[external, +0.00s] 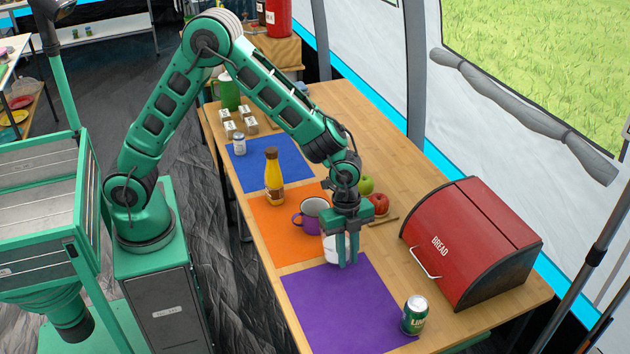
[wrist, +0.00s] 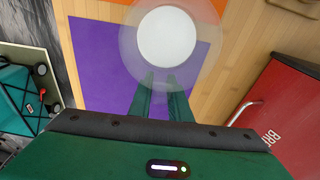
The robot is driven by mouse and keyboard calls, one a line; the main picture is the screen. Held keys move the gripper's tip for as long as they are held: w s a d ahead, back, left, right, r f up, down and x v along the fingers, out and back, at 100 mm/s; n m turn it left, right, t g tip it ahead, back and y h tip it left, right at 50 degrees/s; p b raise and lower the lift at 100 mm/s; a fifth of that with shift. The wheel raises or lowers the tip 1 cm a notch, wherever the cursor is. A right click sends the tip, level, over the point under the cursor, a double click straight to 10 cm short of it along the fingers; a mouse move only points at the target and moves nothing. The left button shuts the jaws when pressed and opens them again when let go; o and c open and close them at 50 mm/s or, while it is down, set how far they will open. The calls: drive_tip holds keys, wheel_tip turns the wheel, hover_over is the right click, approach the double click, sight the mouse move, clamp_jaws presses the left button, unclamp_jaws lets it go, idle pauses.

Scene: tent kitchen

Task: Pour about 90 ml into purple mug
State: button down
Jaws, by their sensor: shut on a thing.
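A purple mug (external: 312,213) with a pale inside stands upright on the orange mat (external: 265,215), its handle to the left. My gripper (external: 346,250) is shut on a white container (external: 330,248), just in front and right of the mug. In the wrist view, the container shows from above as a white round (wrist: 167,34) with a translucent rim, at the tips of my gripper (wrist: 160,80). It looks upright. I cannot tell whether it touches the table. The mug is not visible in the wrist view.
A yellow-and-brown bottle (external: 273,176) stands behind the mug. A green apple (external: 366,185) and a red apple (external: 379,204) lie behind my gripper. A red bread box (external: 470,245) is at right. A green can (external: 415,314) stands by the mostly bare purple mat (external: 335,305).

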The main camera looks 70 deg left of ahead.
drive_tip(key=shift+a+r+h, duration=0.75)
drive_tip(key=shift+r+h, duration=0.05)
drive_tip(key=shift+h, duration=0.2)
drive_tip(key=shift+a+r+h, duration=0.55)
drive_tip(key=shift+a+h, duration=0.25)
drive_tip(key=shift+h, duration=0.2)
drive_tip(key=a+r+h, duration=0.3)
drive_tip(key=r+h, duration=0.1)
drive_tip(key=r, duration=0.1)
drive_tip(key=shift+s+r+t+p, duration=0.15)
drive_tip(key=shift+r+t+p, duration=0.05)
drive_tip(key=shift+t+p, duration=0.15)
drive_tip(key=shift+a+r+h, duration=0.3)
drive_tip(key=shift+r+h, duration=0.2)
drive_tip(key=shift+h, duration=0.2)
drive_tip(key=shift+a+r, duration=0.1)
drive_tip(key=shift+a+r+h+p, duration=0.15)
drive_tip(key=shift+r+h+p, duration=0.1)
drive_tip(key=shift+h+p, duration=0.1)
drive_tip(key=shift+a+r+h+p, duration=0.7)
drive_tip(key=shift+r+h+p, duration=0.1)
drive_tip(key=shift+h, duration=0.15)
